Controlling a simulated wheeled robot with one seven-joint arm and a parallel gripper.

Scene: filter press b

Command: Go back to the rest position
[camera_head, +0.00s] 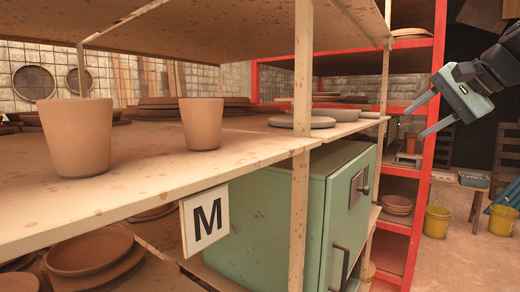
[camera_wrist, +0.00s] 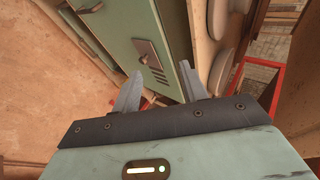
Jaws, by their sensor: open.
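My gripper (camera_head: 425,119) is at the upper right of the head view, in front of the red shelf and apart from everything near it. Its two fingers are spread and nothing is between them. In the wrist view my gripper (camera_wrist: 168,93) also shows open and empty, with the green cabinet beyond the fingers. The rest of my arm runs out of the head view at the upper right.
A wooden shelf (camera_head: 155,176) with clay cups (camera_head: 77,140) and plates fills the left. A sign marked M (camera_head: 204,220) hangs on its edge. A green cabinet (camera_head: 310,215) stands below. A red shelf (camera_head: 425,165) and yellow buckets (camera_head: 436,222) are behind.

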